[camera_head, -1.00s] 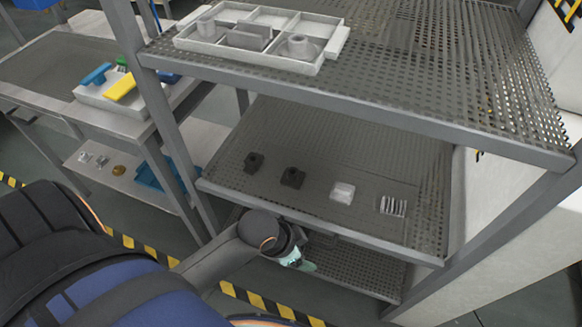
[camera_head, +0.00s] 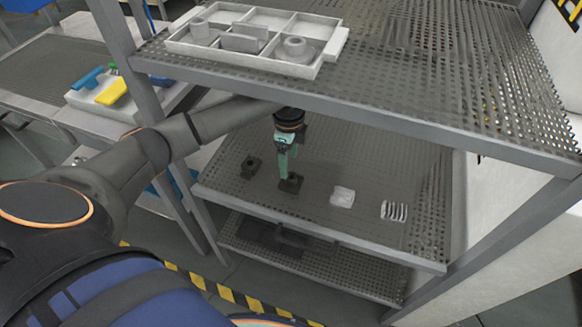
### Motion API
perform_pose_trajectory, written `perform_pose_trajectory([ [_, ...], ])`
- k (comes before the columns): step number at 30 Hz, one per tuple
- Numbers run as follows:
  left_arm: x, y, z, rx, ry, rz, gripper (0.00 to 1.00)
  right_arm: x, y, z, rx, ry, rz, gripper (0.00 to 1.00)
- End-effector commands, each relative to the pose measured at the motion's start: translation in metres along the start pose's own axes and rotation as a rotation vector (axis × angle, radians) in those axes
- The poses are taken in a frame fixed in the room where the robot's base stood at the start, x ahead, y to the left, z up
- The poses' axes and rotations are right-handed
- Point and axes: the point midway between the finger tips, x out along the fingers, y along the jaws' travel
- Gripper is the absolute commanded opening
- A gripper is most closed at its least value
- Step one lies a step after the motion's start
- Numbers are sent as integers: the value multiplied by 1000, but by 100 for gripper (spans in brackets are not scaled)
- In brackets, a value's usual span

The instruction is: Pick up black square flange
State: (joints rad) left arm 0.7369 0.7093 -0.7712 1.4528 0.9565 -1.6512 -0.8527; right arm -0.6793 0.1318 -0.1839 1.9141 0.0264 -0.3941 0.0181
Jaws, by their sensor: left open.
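Two small black flanges with square bases lie on the middle perforated shelf. The left black flange (camera_head: 250,167) stands clear of the gripper. The right black square flange (camera_head: 291,184) is directly below my left gripper (camera_head: 285,175), whose pale green fingers point down at it and partly cover it. The left gripper is open; I cannot tell whether its fingers touch the flange. My right gripper is not in view.
A white block (camera_head: 342,196) and a ribbed light part (camera_head: 394,210) lie to the right on the same shelf. The upper shelf (camera_head: 420,100) overhangs my arm and bears a grey divided tray (camera_head: 318,70). A lower shelf (camera_head: 330,270) is beneath.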

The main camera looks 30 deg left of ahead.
Motion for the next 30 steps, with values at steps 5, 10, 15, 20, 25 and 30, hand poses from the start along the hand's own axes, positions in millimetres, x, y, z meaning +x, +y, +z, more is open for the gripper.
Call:
perform_pose_trajectory([
  [5,21,0,-1,-1,-1,2,77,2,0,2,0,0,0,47],
  [10,47,-2,-4,-1,0,2,77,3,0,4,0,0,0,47],
  [15,65,-3,-4,-1,0,-1,77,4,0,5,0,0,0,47],
  [20,68,-3,-4,-1,0,-3,77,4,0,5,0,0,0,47],
  [25,67,-3,-4,-1,0,-2,70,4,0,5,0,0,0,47],
  [30,67,-3,-4,-1,0,-2,51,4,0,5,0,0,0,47],
])
